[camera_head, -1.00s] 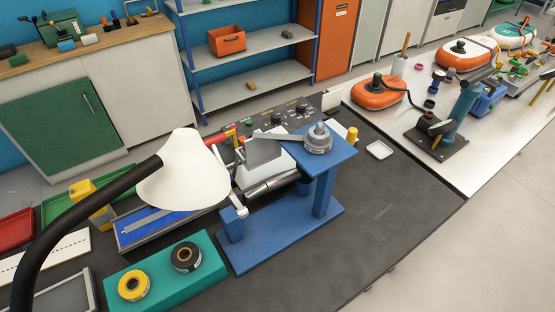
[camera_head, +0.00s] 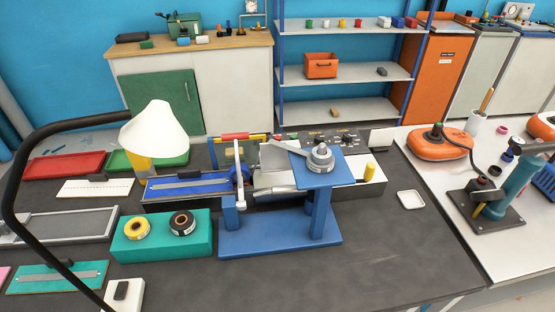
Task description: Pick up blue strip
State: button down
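A long blue strip (camera_head: 212,181) lies flat in a grey-edged tray left of the blue press stand, with a thinner grey strip along its middle. The lamp's white shade hangs near its left end, and a white upright part of the stand is close to its right end. The blue stand (camera_head: 322,215) carries a round grey metal part (camera_head: 320,158) on its top plate. My gripper is not in view.
A black curved lamp (camera_head: 150,135) arches over the left side. A teal block (camera_head: 160,245) holds a yellow and a black roll. Red (camera_head: 65,166) and green trays lie behind. The dark bench top is clear at front right, around a small white dish (camera_head: 410,200).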

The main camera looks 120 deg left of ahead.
aim_at(191, 182)
jog(key=u, duration=4.55)
jog(key=i, duration=0.5)
jog(key=u, duration=0.35)
jog(key=k, duration=0.5)
jog(key=u, duration=1.35)
jog(key=i, duration=1.1)
jog(key=z, duration=0.75)
